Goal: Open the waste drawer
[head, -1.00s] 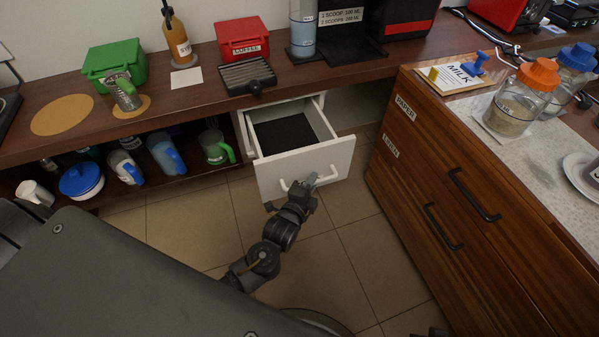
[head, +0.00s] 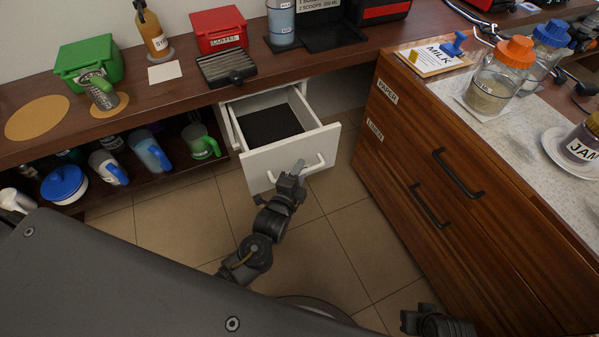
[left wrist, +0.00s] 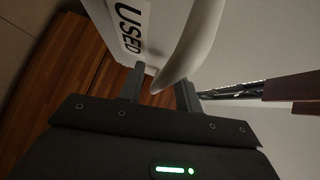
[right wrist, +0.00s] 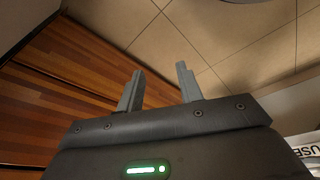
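A white drawer (head: 262,167) under the counter stands pulled out, with a dark floor (head: 270,125) inside. Its white bar handle (head: 318,162) is on the front. My left gripper (head: 299,168) is at the handle. In the left wrist view, the handle (left wrist: 196,40) comes down between the parted fingers (left wrist: 160,88), with gaps beside it. A label (left wrist: 131,24) there reads "USED", its rest cut off. My right gripper (right wrist: 157,88) is open and empty, facing floor tiles and wood; in the head view it is low at the right.
An open shelf with mugs and a blue-lidded pot (head: 65,184) is at the left. Tiled floor (head: 345,240) lies clear between them.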

